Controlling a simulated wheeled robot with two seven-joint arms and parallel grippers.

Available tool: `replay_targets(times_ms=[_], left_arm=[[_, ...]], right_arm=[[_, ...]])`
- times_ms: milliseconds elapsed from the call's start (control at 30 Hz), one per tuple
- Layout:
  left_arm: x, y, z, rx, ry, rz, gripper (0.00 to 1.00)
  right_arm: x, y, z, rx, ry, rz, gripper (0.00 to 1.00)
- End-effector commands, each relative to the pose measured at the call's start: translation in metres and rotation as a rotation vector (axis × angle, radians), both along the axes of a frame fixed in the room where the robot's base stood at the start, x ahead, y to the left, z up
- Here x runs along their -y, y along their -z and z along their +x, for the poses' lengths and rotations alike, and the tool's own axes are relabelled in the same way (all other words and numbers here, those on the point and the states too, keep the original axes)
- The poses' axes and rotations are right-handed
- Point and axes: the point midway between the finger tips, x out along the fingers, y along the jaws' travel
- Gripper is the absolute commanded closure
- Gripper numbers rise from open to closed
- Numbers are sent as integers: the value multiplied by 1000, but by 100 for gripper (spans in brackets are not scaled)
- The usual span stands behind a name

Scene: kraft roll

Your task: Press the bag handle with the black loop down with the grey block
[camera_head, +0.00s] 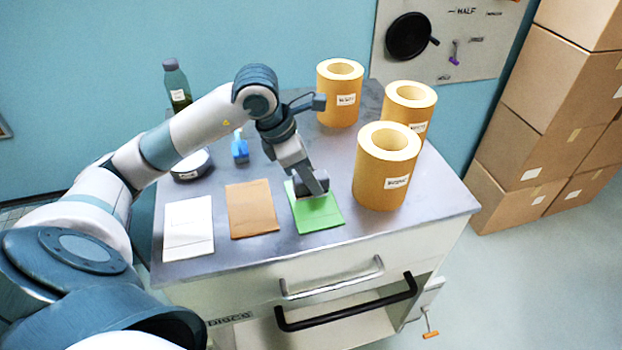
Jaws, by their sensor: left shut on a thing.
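My left gripper (311,184) reaches in from the left and points down over the green flat bag (318,217). It is shut on a small grey block, which is mostly hidden by the fingers and hard to make out. The block is at the upper part of the green bag; I cannot tell whether it touches. A brown flat bag (251,209) and a white flat bag (188,228) lie to its left on the grey worktop. I cannot make out a black loop on any of the bags. My right gripper is not in view.
Three yellow-brown rolls (386,180) stand upright at the right and back of the worktop (440,192). A green bottle (177,85), a small blue item (240,148) and a round dark-rimmed tin (191,166) stand at the back left. The cabinet has a black front handle (345,309).

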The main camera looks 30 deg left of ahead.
Motion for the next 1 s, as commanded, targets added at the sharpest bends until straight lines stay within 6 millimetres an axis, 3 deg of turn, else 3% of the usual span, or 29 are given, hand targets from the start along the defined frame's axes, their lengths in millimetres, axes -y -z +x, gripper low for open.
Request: replay_targets(times_ms=[700, 1000], left_arm=[[0, -52, 1, 5, 0, -2, 99], [0, -57, 1, 4, 0, -1, 99]], right_arm=[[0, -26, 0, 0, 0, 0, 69], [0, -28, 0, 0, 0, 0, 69]])
